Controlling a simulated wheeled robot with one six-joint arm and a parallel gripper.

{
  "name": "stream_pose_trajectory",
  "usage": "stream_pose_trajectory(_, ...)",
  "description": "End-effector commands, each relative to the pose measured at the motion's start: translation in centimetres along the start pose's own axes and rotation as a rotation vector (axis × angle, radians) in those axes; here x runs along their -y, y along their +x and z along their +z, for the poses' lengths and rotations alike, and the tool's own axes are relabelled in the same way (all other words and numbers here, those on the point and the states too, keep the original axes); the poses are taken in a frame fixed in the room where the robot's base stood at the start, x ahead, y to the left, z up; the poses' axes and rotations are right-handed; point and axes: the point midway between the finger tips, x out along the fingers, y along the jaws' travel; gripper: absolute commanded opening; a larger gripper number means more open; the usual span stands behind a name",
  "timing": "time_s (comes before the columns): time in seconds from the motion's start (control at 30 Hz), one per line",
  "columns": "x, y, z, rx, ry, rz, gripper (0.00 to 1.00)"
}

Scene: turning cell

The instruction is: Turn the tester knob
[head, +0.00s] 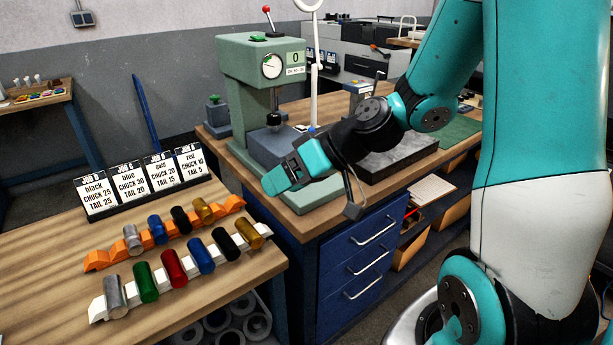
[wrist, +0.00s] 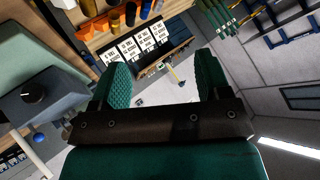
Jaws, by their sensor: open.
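The tester (head: 235,58) is a green-grey press-like machine on the wooden bench, with a round white dial (head: 271,66), a "0" display and a red-tipped lever on top. I cannot tell whether these are the same part. My gripper (head: 272,184) is in front of and below the tester head, apart from the knob. In the wrist view its jaws (wrist: 165,78) are apart and empty.
A wooden table (head: 40,270) at left holds an orange rack and a white rack of coloured cylinders. Job cards (head: 143,182) stand behind them. Blue drawers (head: 362,250) lie under the tester bench. A white pole (head: 314,70) rises beside the tester.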

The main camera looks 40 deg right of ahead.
Motion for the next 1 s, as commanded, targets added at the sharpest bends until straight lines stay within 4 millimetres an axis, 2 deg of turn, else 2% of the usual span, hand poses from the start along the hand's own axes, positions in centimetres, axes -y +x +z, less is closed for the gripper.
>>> stream_pose_trajectory(0.03,-4.2,-0.3,0.5,-0.106,0.057,0.043,0.70)
stream_pose_trajectory(0.1,-8.7,-1.7,0.4,-0.249,0.100,0.112,0.70)
stream_pose_trajectory(0.2,-14.0,-4.0,1.1,-0.410,0.156,0.221,0.70)
stream_pose_trajectory(0.3,-17.5,-6.0,2.1,-0.513,0.193,0.312,0.70)
stream_pose_trajectory(0.43,-19.6,-7.4,2.8,-0.573,0.216,0.373,0.70)
stream_pose_trajectory(0.57,-20.3,-6.9,2.2,-0.581,0.217,0.382,0.70)
stream_pose_trajectory(1.0,-23.9,0.4,-2.6,-0.577,0.214,0.379,0.70)
